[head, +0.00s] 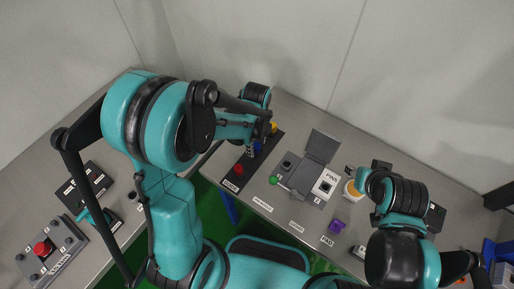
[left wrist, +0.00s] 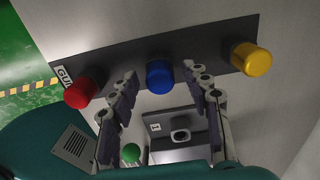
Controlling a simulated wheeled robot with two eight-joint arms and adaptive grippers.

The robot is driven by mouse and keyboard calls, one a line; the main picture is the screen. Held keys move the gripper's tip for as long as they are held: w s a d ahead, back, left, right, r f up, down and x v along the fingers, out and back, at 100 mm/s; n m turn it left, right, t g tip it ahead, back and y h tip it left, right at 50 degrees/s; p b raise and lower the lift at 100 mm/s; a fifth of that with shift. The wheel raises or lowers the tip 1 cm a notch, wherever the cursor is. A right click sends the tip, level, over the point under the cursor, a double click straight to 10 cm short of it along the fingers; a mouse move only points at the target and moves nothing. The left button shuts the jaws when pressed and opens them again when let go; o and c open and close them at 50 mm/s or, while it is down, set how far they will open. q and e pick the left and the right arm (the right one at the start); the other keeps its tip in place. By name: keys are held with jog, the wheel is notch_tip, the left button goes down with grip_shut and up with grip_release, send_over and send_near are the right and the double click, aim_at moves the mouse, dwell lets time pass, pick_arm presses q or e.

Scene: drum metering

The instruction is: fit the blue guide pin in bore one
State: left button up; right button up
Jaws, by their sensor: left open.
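The blue guide pin (left wrist: 160,78) stands in a dark rack (left wrist: 205,58) between a red pin (left wrist: 80,92) and a yellow pin (left wrist: 250,59). My left gripper (left wrist: 166,84) is open, with its fingers on either side of the blue pin; I cannot tell whether they touch it. In the head view, the left gripper (head: 257,141) is over the rack and partly covers the blue pin. The bore marked 1 (left wrist: 181,135) shows as a dark round opening in a grey fixture (head: 290,185). My right gripper (head: 362,179) is at the right; its fingers are unclear.
The fixture has a raised grey lid (head: 321,146) and a green knob (head: 273,180). A purple item (head: 337,226) lies on the table (head: 285,110). A red button box (head: 42,249) is at the left.

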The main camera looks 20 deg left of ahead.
aim_at(257, 145)
pick_arm(q)
grip_shut()
jog(key=shift+r, duration=0.1)
jog(key=shift+r+p, duration=2.15)
jog(key=shift+r, duration=0.75)
jog(key=shift+r, duration=0.15)
notch_tip(257, 145, up, 4)
jog(key=p, duration=0.3)
